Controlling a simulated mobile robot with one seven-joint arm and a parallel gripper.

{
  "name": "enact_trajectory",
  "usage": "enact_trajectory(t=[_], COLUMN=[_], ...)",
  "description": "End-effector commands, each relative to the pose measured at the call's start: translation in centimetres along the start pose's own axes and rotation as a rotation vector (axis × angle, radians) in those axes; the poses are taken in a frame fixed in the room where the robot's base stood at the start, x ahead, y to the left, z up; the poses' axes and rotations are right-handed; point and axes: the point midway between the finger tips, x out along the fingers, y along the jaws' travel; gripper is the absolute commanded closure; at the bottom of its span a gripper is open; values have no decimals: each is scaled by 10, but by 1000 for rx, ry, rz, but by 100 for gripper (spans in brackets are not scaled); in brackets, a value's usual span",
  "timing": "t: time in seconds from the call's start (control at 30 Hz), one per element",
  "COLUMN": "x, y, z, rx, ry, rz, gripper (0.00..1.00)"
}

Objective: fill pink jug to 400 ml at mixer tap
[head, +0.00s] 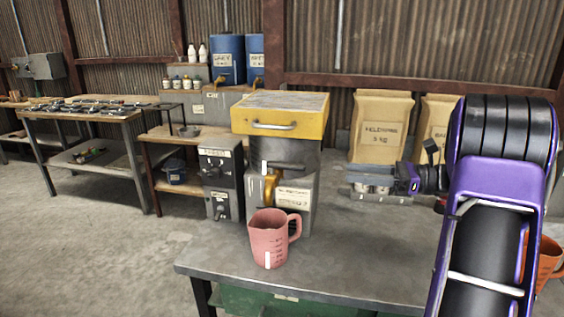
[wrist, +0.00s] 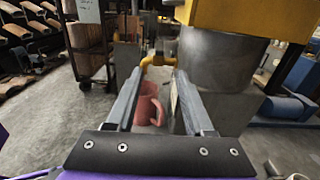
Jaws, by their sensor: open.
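The pink jug (head: 268,240) stands upright on the grey bench, its handle to the right, with dark scale marks and a pale vertical strip on its front. Its contents cannot be made out. The mixer (head: 290,152) is a grey drum under a yellow lid, with a yellow tap (head: 269,186) just behind and above the jug. I cannot tell whether the jug is directly under the spout. My gripper (head: 350,171) is open and empty, right of the mixer. In the wrist view, the jug (wrist: 150,112) and tap (wrist: 157,62) show beyond and between my fingers (wrist: 159,76), apart from them.
A grey control box (head: 222,180) stands left of the mixer. Paper sacks (head: 381,127) stand at the back right, and an orange jug (head: 549,262) is partly hidden at the right. The bench (head: 345,262) is clear right of the pink jug; its front edge is close to it.

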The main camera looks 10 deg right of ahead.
Motion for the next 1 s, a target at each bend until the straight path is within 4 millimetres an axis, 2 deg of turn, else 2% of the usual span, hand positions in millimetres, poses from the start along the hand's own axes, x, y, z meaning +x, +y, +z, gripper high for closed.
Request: enact_trajectory(t=[0.17,0.7,0.9,1.0], x=[15,129,159,168], y=[0,1,0,0], z=[1,0,0,0], rx=[5,3,4,4], ry=[-7,-4,-3,-3], rz=[2,3,2,-1], gripper=[48,48,48,48])
